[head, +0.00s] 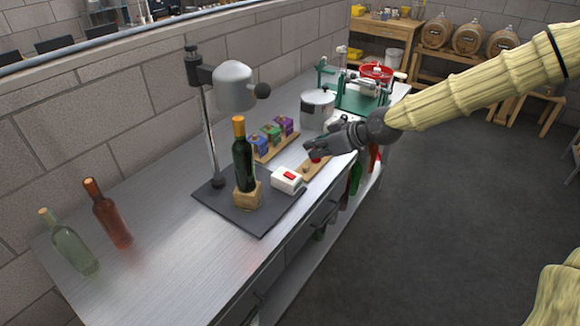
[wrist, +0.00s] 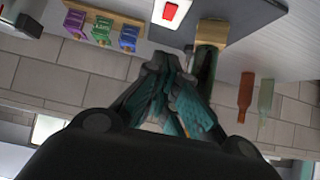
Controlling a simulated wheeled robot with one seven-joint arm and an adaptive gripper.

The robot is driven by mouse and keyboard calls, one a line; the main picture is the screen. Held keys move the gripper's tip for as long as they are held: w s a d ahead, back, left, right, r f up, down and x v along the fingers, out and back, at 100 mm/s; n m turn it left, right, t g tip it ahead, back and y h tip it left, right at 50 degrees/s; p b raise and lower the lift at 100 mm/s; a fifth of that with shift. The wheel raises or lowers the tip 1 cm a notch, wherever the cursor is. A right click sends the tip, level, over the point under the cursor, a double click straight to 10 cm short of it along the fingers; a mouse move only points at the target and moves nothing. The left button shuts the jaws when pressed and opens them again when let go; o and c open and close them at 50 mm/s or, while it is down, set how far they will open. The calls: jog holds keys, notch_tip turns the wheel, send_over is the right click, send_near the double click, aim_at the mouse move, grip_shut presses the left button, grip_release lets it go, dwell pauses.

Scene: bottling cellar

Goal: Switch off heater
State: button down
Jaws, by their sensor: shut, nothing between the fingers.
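The heater (head: 233,86) is a grey bell-shaped head on a clamp stand, above a dark green bottle (head: 242,163) with an orange top in a wooden block. A white switch box (head: 286,181) with a red rocker (head: 289,175) sits at the right of the stand's black base; the box also shows at the top of the wrist view (wrist: 157,17). I cannot tell the rocker's position. My gripper (head: 312,150) is shut and empty, above the bench, up and right of the box in the head view and apart from it. Its fingers (wrist: 164,62) show together in the wrist view.
A rack of blue, green and purple blocks (head: 268,152) stands behind the box. A small wooden board (head: 316,170) lies partly hidden under my gripper. A metal pot (head: 318,109) stands further back. Two bottles (head: 70,243) (head: 107,214) stand at left; the front bench is clear.

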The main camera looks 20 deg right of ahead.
jog(key=shift+w+a+f, duration=0.1)
dwell(0.3)
jog(key=p, duration=0.3)
send_over(293, 177)
jog(key=shift+w+a+f, duration=0.1)
jog(key=shift+w+f, duration=0.05)
jog(key=shift+f, duration=1.35)
jog(key=shift+w+a+f, duration=0.1)
jog(key=shift+f, duration=1.35)
jog(key=shift+w+a+f+p, duration=0.15)
jog(key=shift+f+p, duration=0.2)
jog(key=shift+f, duration=0.65)
jog(key=shift+w+a+f+p, duration=0.1)
jog(key=shift+f+p, duration=0.25)
jog(key=shift+f, duration=0.65)
jog(key=shift+d, duration=0.15)
jog(key=shift+w+a+f, duration=0.1)
jog(key=shift+a+f, duration=0.15)
jog(key=shift+f, duration=0.05)
jog(key=shift+s+d+p, duration=0.4)
jog(key=shift+s+d, duration=0.25)
jog(key=shift+s, duration=0.05)
jog(key=shift+a+r, duration=0.1)
